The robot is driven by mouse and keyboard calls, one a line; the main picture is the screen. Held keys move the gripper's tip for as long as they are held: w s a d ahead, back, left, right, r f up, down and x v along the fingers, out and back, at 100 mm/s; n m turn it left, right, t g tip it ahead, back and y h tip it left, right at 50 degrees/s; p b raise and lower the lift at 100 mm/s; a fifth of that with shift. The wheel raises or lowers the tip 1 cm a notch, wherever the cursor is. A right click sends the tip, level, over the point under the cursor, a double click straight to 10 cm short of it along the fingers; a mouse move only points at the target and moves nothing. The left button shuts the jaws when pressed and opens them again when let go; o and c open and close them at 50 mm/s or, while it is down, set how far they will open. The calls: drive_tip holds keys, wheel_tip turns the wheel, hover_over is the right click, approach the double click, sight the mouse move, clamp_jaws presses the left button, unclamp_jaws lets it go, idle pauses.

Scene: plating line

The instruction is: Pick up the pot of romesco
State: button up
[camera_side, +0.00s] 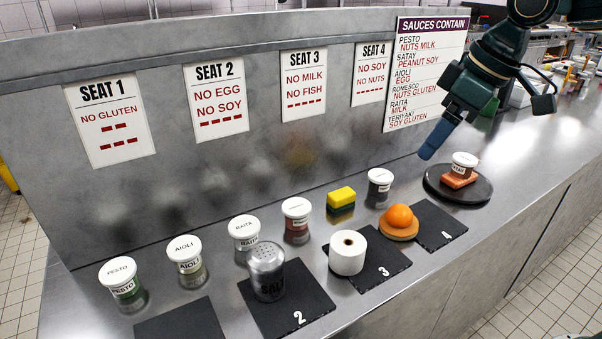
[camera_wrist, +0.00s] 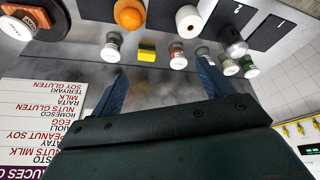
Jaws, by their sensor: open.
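Several white-lidded pots stand along the counter. I read pesto (camera_side: 124,283), aioli (camera_side: 188,262) and raita (camera_side: 246,233) on three of them. A pot with reddish contents (camera_side: 297,221) stands right of the raita; its label is too small to read, so I cannot confirm it is romesco. It also shows in the wrist view (camera_wrist: 177,56). A dark pot (camera_side: 379,188) and a pot on an orange-red block (camera_side: 464,161) have unclear labels. My gripper (camera_side: 427,154) is open and empty, above the back of the counter; its spread blue fingers show in the wrist view (camera_wrist: 162,68).
A yellow sponge (camera_side: 341,197) lies between the reddish and dark pots. A white roll (camera_side: 347,253), salt shaker (camera_side: 267,272) and orange on a round board (camera_side: 399,217) stand in front, by slate mats. A dark round stand (camera_side: 436,184) is at right. The signed wall (camera_side: 220,165) runs behind.

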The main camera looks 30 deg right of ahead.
drive_tip(key=w+a+f+n+g, duration=0.1)
drive_tip(key=w+a+f+n, duration=0.15)
drive_tip(key=w, duration=0.35)
drive_tip(key=w+a+f+n, duration=0.1)
drive_tip(key=w+a, duration=0.2)
drive_tip(key=w, duration=0.3)
drive_tip(key=n+g+y, duration=0.1)
drive_tip(key=n, duration=0.2)
approach(297, 206)
drive_tip(key=shift+g, duration=0.3)
drive_tip(key=shift+w+x, duration=0.2)
drive_tip(key=shift+x, duration=1.05)
drive_tip(key=shift+w+x, duration=0.2)
drive_tip(key=shift+x, duration=1.05)
drive_tip(key=shift+a+r, duration=0.1)
drive_tip(key=shift+x, duration=2.6)
drive_tip(key=c, duration=0.9)
